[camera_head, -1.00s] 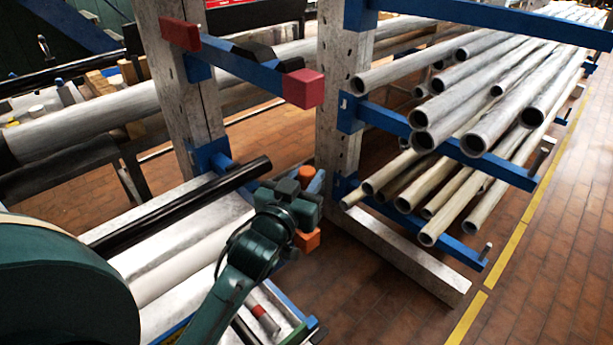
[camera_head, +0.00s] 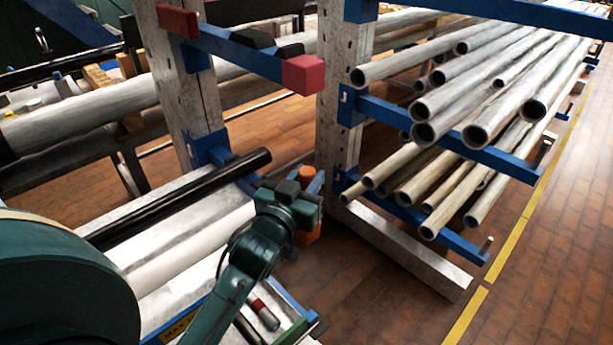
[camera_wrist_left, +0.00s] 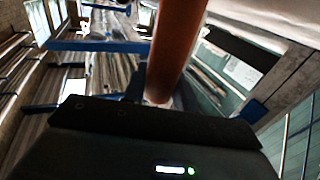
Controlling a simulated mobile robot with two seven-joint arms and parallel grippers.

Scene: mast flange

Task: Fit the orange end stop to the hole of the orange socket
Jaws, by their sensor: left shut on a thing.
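My left gripper (camera_head: 306,207) is shut at the end of the teal arm, by the tip of the lower blue rack arm (camera_head: 316,183). A rounded orange piece, which looks like the end stop (camera_head: 306,174), sticks up above the fingers. In the left wrist view the end stop (camera_wrist_left: 178,45) is a long orange-brown cylinder rising from the gripper. An orange block, likely the socket (camera_head: 308,237), shows just under the gripper. The hole and any contact between the two orange parts are hidden by the gripper. My right gripper is not in view.
A black pipe (camera_head: 185,200) lies left of the gripper, over pale pipes. An upper blue arm with a red end block (camera_head: 303,75) is above. Several grey pipes (camera_head: 480,130) fill the right rack. A red-and-grey cylinder (camera_head: 264,314) lies below the gripper. Brick floor is open at right.

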